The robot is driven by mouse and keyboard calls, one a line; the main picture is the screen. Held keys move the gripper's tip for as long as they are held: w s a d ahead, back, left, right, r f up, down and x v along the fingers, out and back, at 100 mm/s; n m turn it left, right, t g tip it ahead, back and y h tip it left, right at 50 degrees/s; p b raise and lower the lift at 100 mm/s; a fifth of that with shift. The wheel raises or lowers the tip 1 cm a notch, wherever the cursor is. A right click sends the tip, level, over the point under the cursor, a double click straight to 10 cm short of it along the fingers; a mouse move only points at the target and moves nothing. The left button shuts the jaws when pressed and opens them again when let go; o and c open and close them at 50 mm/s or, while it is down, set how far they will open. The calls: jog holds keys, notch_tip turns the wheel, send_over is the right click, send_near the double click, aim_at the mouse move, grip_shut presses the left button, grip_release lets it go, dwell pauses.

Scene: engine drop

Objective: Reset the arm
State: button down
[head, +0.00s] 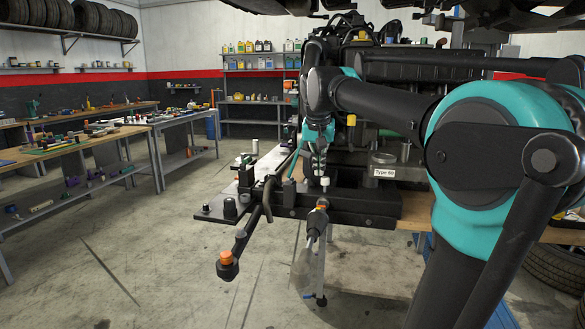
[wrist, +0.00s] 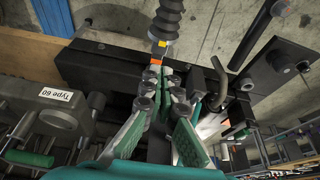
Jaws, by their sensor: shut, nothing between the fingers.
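My gripper (head: 319,168) hangs pointing down in front of the dark engine (head: 400,115) in the head view. Its fingers are shut and empty. In the wrist view the closed fingertips of my gripper (wrist: 166,85) sit over a black beam. A black ribbed part (wrist: 168,20) with yellow and orange bands lies just past the tips. My teal and black arm reaches in from the right of the head view and covers part of the engine.
A black metal frame (head: 345,204) with a "Type 60" label (head: 385,172) above it lies under my gripper. An orange-tipped rod (head: 227,259) juts forward. Workbenches (head: 75,150) stand at left. The floor between is clear.

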jog(key=s+d+f+n, duration=0.1)
jog(key=s+f, duration=0.6)
jog(key=f, duration=0.4)
jog(key=s+d+f+n, duration=0.1)
jog(key=s+d+f, duration=0.1)
jog(key=s+f, duration=0.6)
jog(key=s+d+f+n+y, duration=0.1)
jog(key=s+f, duration=0.7)
jog(key=f, duration=0.8)
jog(key=shift+d+t, duration=0.3)
jog(key=shift+d, duration=0.2)
